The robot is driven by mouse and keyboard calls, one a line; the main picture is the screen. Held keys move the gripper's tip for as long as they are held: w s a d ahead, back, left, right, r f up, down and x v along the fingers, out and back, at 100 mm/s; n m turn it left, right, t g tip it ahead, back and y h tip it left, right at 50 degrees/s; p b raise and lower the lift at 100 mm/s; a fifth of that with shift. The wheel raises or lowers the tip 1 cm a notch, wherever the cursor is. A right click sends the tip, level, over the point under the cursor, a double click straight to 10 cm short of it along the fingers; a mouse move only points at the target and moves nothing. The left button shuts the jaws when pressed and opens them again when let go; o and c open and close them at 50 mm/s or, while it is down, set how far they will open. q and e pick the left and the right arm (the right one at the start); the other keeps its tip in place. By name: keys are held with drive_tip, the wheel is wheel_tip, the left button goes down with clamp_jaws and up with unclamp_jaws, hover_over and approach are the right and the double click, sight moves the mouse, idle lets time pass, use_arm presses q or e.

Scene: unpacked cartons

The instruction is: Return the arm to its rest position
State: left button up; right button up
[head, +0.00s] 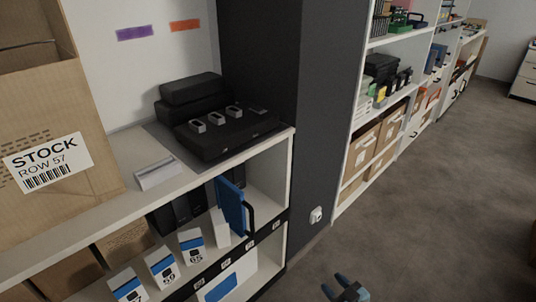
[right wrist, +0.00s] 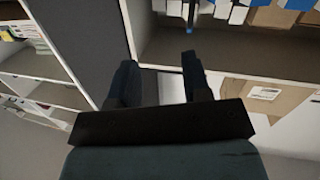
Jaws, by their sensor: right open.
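My right gripper (head: 346,287) shows at the bottom edge of the head view, above the grey floor and to the right of the shelf unit. In the right wrist view, its two dark fingers (right wrist: 158,80) stand apart with nothing gripped between them. They point toward the shelf unit, whose pale edge shows behind and between them. The rest of my right arm is out of the head view. My left gripper shows in neither view.
A low white shelf unit (head: 278,190) stands at the left, with a stock carton (head: 50,120) and a black tray (head: 225,134) on top. A blue binder (head: 231,205) juts from its lower shelf. A dark pillar (head: 315,110) stands beside it. Grey floor (head: 430,200) lies open at the right.

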drive_tip(key=d+n, duration=0.1)
drive_tip(key=d, duration=1)
drive_tip(key=s+a+r+g+h, duration=0.1)
drive_tip(key=s+r+h, duration=0.15)
drive_tip(key=s, duration=0.45)
drive_tip(key=s+a+r+m+g+h, duration=0.1)
drive_tip(key=s+r+g, duration=0.15)
drive_tip(key=s, duration=0.55)
drive_tip(key=s+a+r+g+h, duration=0.1)
drive_tip(key=s+r, duration=0.2)
drive_tip(key=s, duration=0.4)
drive_tip(key=w+a+r+m+t, duration=0.1)
drive_tip(key=a+r+m+t, duration=0.15)
drive_tip(key=a+m, duration=0.55)
use_arm(q)
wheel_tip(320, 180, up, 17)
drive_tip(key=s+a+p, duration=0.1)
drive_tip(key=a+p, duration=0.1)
drive_tip(key=p, duration=2.5)
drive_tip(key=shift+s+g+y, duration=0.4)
use_arm(e)
wheel_tip(320, 180, up, 17)
drive_tip(key=s+n+g+h, duration=0.1)
drive_tip(key=n, duration=0.1)
drive_tip(key=shift+s+d+r+n, duration=0.2)
drive_tip(key=shift+s+d+n, duration=0.05)
drive_tip(key=shift+d+n, duration=0.15)
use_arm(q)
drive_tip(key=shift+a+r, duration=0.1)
